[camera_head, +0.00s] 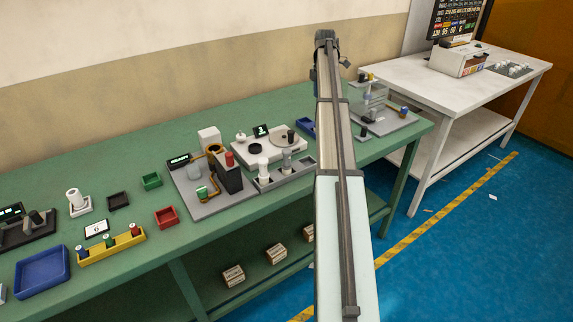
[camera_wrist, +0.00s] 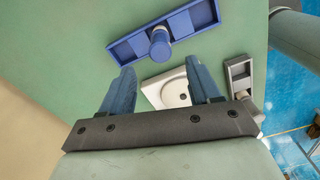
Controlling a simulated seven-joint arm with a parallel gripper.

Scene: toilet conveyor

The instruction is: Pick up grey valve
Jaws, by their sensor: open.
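My gripper (camera_wrist: 160,68) is open and empty in the wrist view, its two blue fingers spread above the green table. A grey tray (camera_wrist: 240,70) lies to the right of the fingers, with a grey piece at its lower end partly hidden by my gripper. In the head view, a grey tray (camera_head: 270,184) near the table's front edge holds two upright grey cylindrical pieces, one on the left (camera_head: 263,171) and a taller one on the right (camera_head: 287,158). I cannot tell for sure which is the grey valve.
A blue tray (camera_wrist: 124,50) with a blue knobbed piece (camera_wrist: 159,46) lies ahead of the fingers. A white plate (camera_wrist: 152,94) shows between them. A grey board with a pipe assembly (camera_head: 207,205) stands left of the grey tray. Small bins and a yellow rack (camera_head: 112,252) are farther left.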

